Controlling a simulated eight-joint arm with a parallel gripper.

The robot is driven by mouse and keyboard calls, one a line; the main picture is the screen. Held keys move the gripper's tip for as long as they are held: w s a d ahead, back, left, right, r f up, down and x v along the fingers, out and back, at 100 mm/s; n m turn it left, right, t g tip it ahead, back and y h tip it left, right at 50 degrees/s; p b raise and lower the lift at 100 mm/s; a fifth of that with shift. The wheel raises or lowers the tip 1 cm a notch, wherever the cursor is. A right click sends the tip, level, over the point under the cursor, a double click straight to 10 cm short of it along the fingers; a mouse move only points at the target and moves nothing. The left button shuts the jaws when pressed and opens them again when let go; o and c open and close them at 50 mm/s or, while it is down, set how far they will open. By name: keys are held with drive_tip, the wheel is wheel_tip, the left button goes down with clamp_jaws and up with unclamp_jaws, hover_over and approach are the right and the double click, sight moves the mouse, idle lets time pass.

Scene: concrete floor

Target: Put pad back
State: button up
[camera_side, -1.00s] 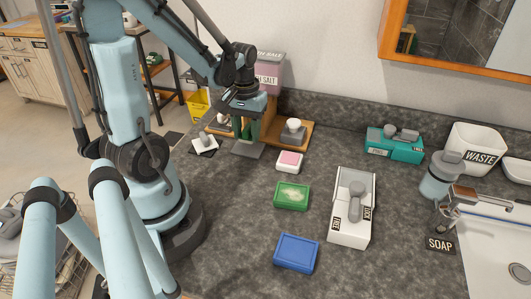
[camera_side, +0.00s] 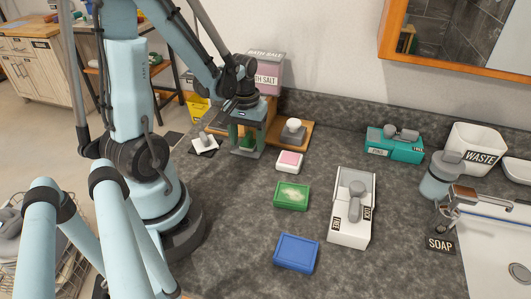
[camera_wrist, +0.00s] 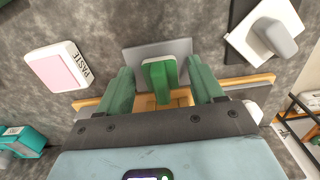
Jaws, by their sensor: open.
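A flat grey square plate with an upright green block on it, which may be the pad, shows in the wrist view: the plate (camera_wrist: 140,54) lies under the green block (camera_wrist: 157,72). In the side view the green block (camera_side: 247,138) shows between my fingers, with the plate mostly hidden below. My gripper (camera_side: 246,150) is low over it with its green fingers apart. In the wrist view my gripper (camera_wrist: 160,76) has one finger on each side of the block, with gaps visible. A white square with a grey handle (camera_side: 205,146) lies to the left.
A wooden board (camera_side: 298,144) with a grey, white-knobbed piece (camera_side: 293,132) is behind. A pink-topped PASTE tin (camera_side: 289,161), green tin (camera_side: 292,195), blue tin (camera_side: 296,253) and white two-label box (camera_side: 349,233) stand to the right. Counter between them is clear.

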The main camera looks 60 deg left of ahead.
sight(247, 136)
wheel_tip(247, 136, up, 12)
drive_tip(key=w+d+m+t, duration=0.4)
drive_tip(key=d+m+t, duration=0.3)
drive_tip(key=d, duration=0.8)
drive_tip(key=shift+r+m, duration=0.35)
drive_tip(key=shift+m, duration=0.65)
